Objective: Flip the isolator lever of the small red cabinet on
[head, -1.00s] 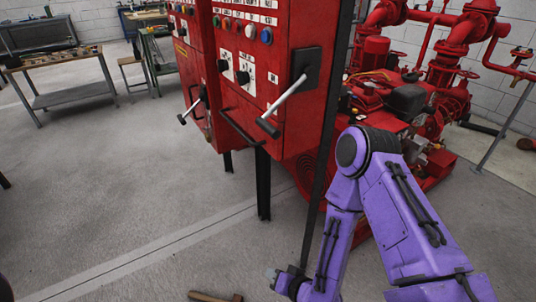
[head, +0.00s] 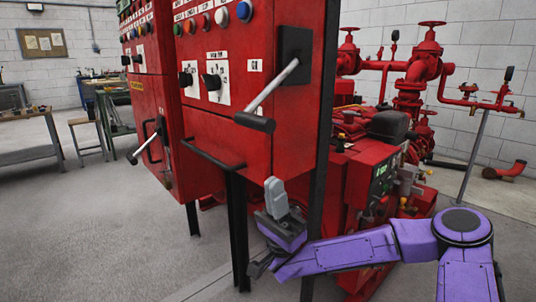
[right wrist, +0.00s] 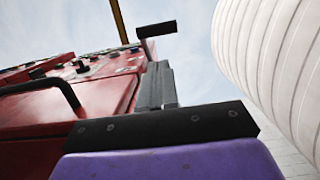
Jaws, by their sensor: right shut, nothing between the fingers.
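The nearer red cabinet (head: 262,150) carries an isolator lever (head: 272,92), a pale rod with a black crossbar grip. It slants down and outward from a black plate (head: 296,55) on the cabinet's right part. The farther red cabinet (head: 150,95) has a similar lever (head: 148,146), also slanting down. I cannot tell by size which cabinet is the small one. My right gripper (head: 276,188) is shut and empty, fingers up, below the nearer lever's grip and apart from it. In the right wrist view, the grip (right wrist: 156,29) shows beyond my grey fingers (right wrist: 157,82). My left gripper is out of view.
A black bar handle (head: 210,158) juts from the nearer cabinet's front. Black legs (head: 238,230) and a tall black post (head: 318,200) stand close to my right arm. Red pump machinery (head: 375,165) fills the space behind.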

